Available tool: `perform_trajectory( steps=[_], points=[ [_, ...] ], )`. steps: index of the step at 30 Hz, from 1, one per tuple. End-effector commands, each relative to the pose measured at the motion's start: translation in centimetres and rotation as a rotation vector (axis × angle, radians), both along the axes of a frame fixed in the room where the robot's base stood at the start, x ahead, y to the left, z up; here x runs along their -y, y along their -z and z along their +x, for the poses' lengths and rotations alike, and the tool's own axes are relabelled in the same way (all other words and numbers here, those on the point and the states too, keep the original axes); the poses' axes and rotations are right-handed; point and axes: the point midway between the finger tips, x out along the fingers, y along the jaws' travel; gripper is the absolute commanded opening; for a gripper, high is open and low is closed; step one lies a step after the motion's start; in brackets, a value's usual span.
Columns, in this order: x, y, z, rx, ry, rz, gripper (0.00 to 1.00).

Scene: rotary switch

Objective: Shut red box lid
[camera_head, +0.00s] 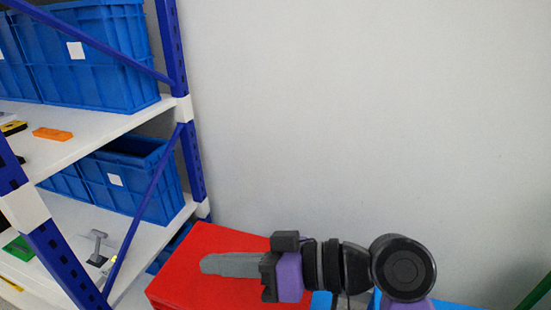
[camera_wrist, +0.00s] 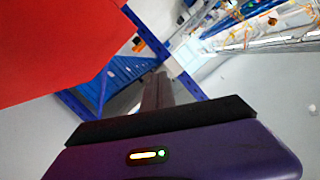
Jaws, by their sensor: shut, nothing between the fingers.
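The red box (camera_head: 186,284) stands at the bottom of the head view, right of the shelf. Its upper red face looks flat and broad, and part of it is hidden behind my gripper. I cannot tell whether the lid is fully seated. My gripper (camera_head: 206,264) is shut and empty, pointing left across the red face. I cannot tell whether it touches the lid. In the wrist view, a large red surface (camera_wrist: 50,45) fills the upper left, beside the closed fingers (camera_wrist: 160,80).
A blue and white shelf (camera_head: 110,125) stands on the left with blue bins (camera_head: 90,65) and small items, including an orange block (camera_head: 52,134). A plain wall (camera_head: 370,110) is behind. Something blue (camera_head: 321,301) shows below my arm.

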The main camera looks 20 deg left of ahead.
Motion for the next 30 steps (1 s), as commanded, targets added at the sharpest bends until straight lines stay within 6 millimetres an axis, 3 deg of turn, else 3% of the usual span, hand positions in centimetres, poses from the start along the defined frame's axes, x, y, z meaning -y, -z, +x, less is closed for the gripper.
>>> perform_trajectory(
  steps=[1,3,15,30],
  points=[
    [0.0,1.7,-0.7,0.042,-0.001,-0.001,0.0],
    [-0.1,2.9,-1.5,0.108,-0.001,-0.003,0.0],
    [-0.1,8.8,-3.8,0.415,0.0,-0.014,0.0],
    [-0.1,11.0,-4.2,0.551,-0.001,-0.022,0.0]
  ],
)
